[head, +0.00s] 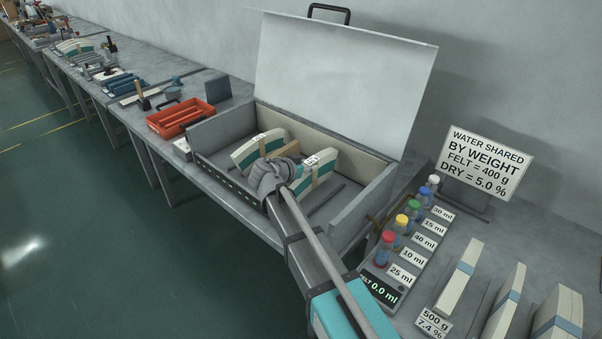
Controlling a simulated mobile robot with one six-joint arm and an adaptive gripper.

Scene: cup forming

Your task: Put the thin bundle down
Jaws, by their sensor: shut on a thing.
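My gripper (281,172) is inside an open grey box (364,217), low between its walls. It is shut on a bundle, but its wrist hides the fingers and the grip. Two pale bundles with teal edges, tan bands and small white labels show around the gripper: a left bundle (245,155) and a right bundle (325,168). I cannot tell which of them is held, which is thinner, or whether the held one touches the box floor. My arm reaches in over the box's front wall from the lower right.
The box lid (345,75) stands open behind. A red tray (180,118) lies left of the box. The box floor is bare at right.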

